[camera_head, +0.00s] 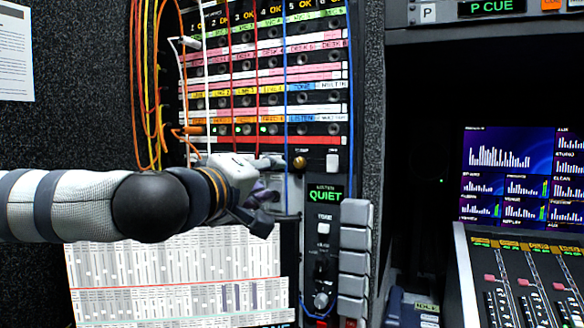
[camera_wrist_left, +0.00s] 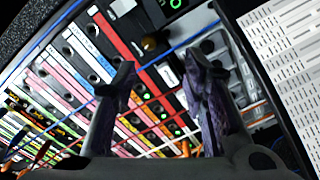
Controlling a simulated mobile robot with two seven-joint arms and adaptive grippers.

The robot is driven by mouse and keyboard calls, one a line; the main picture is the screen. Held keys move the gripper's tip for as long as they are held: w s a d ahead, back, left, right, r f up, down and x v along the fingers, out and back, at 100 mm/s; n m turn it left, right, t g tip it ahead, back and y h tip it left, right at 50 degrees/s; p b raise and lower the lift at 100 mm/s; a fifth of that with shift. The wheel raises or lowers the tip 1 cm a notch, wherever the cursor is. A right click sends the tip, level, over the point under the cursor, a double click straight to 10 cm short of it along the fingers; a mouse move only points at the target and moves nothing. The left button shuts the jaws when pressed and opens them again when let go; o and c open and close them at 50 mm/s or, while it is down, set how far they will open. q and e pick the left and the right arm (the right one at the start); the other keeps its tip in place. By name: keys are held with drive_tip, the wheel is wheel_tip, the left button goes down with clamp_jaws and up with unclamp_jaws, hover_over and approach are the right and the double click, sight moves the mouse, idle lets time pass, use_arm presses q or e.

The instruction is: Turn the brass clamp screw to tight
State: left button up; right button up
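The brass clamp screw (camera_head: 300,162) is a small round brass knob at the lower right of the patch panel, just left of a white switch. It also shows in the left wrist view (camera_wrist_left: 150,44), beyond and between the fingertips. My left gripper (camera_head: 266,205) is in front of the panel's lower edge, left of and a little below the screw in the head view. In the left wrist view its two dark fingers (camera_wrist_left: 162,70) with purple pads stand apart with nothing between them. It is not touching the screw. My right gripper is not in view.
The patch panel (camera_head: 265,85) has coloured label strips and hanging cords; a blue cord (camera_head: 287,100) runs down beside the screw. Orange cables (camera_head: 157,80) hang at the left. A chart sheet (camera_head: 180,275) is below. Grey blocks (camera_head: 355,260) stand at the right.

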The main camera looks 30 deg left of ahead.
use_arm(q)
drive_tip(key=r, duration=0.1)
drive_tip(key=b, duration=0.2)
approach(297, 163)
drive_tip(key=w+f, duration=0.1)
drive_tip(key=w, duration=0.5)
drive_tip(key=shift+w+a+r+b, duration=0.1)
drive_tip(key=shift+w+r+b, duration=0.05)
drive_tip(key=shift+w+b, duration=0.25)
drive_tip(key=shift+w+r, duration=0.2)
drive_tip(key=shift+w, duration=0.4)
drive_tip(key=shift+a, duration=0.1)
clamp_jaws()
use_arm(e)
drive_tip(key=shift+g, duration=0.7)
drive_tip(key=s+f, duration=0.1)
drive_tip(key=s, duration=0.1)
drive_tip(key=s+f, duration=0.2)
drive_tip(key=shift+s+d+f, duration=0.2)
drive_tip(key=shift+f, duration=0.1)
